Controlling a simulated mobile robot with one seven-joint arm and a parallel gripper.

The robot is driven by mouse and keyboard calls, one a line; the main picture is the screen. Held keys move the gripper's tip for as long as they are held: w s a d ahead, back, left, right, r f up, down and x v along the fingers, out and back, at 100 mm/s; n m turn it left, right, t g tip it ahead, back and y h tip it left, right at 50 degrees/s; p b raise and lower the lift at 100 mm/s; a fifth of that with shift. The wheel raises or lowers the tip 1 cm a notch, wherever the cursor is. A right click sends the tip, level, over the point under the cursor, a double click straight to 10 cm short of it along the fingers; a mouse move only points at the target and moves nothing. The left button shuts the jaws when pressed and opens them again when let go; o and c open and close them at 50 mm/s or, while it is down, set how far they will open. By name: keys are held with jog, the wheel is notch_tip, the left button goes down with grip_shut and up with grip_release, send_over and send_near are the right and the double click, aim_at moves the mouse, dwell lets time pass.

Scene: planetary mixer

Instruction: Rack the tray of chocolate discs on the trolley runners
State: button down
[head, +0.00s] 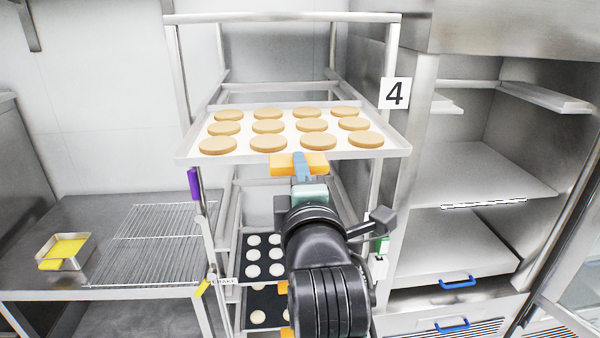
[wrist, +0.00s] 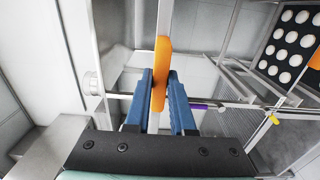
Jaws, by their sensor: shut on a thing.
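A light metal tray (head: 192,153) carries several tan discs (head: 268,126) in rows on a white liner, roughly level. It is at the upper part of the trolley (head: 285,18), its near edge in front of the front posts. I cannot tell whether it touches any runners. My gripper (head: 301,168) is shut on the orange handle (head: 283,165) at the tray's near edge. In the wrist view, the orange handle (wrist: 161,75) stands between my blue fingers (wrist: 160,105). The tray itself is not clear in that view. My arm hides part of the trolley's lower middle.
Lower in the trolley, dark-lined trays (head: 242,262) hold pale discs. A purple tag (head: 194,184) is on the left post; a "4" sign (head: 394,93) is at right. A steel bench (head: 60,215) with a wire rack (head: 150,245) stands left, open shelves (head: 470,175) right.

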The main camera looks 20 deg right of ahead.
jog(key=shift+x, duration=2.05)
jog(key=shift+r, duration=0.15)
send_near(291, 127)
jog(key=shift+w+d+b, duration=0.1)
jog(key=shift+w+b, duration=0.3)
jog(key=shift+w, duration=0.05)
jog(key=shift+b+x, duration=0.4)
jog(key=shift+x, duration=1.85)
jog(key=shift+b+x, duration=0.55)
jog(key=shift+x, duration=1.7)
